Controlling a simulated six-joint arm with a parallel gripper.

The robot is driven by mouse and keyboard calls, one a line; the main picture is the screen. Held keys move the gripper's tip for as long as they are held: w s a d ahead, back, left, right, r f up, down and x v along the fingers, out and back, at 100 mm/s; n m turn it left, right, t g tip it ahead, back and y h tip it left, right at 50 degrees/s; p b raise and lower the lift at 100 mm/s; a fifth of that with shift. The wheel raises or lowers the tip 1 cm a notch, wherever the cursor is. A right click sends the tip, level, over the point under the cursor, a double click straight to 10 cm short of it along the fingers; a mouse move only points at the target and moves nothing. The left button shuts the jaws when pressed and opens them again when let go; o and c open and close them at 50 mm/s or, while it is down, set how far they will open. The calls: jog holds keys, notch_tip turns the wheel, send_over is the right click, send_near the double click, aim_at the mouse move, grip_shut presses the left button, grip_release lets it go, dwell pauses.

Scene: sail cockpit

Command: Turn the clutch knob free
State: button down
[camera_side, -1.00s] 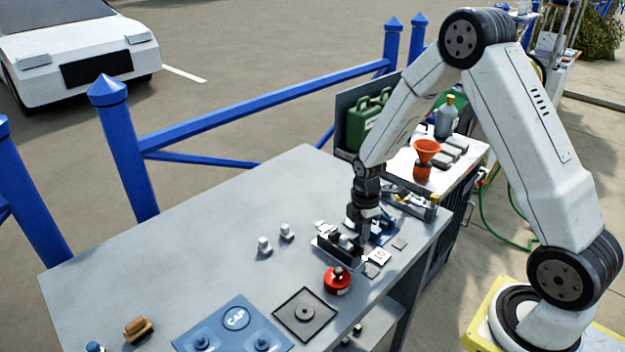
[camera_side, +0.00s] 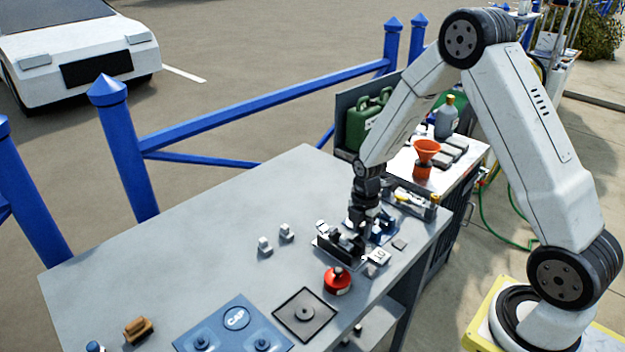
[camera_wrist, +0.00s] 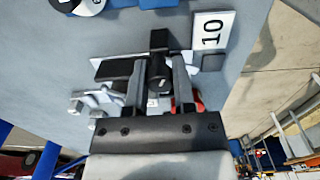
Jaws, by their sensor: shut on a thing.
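The clutch is a low dark fitting (camera_side: 326,243) on a pale base near the right edge of the bench in the side view. In the wrist view its black block (camera_wrist: 112,70) lies left of the fingers. My gripper (camera_side: 357,250) points down at the fitting's right part. In the wrist view my gripper (camera_wrist: 159,92) has its two grey fingers on either side of a dark knob (camera_wrist: 158,78) and is shut on it. The fingers and wrist hide most of the knob in the side view.
A white card marked 10 (camera_side: 379,257) lies just right of the gripper. A red round part (camera_side: 337,281) stands in front. Two small pale fittings (camera_side: 265,245) are to the left.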

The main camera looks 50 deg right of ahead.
aim_at(363, 225)
jog(key=shift+s+d+f+n, duration=0.1)
jog(key=shift+s+f+n, duration=0.05)
jog(key=shift+n, duration=0.65)
jog(key=n, duration=0.3)
jog(key=shift+n, duration=0.3)
jog(key=c, duration=0.8)
grip_release()
jog(key=shift+o, duration=0.2)
jog(key=shift+r, duration=3.65)
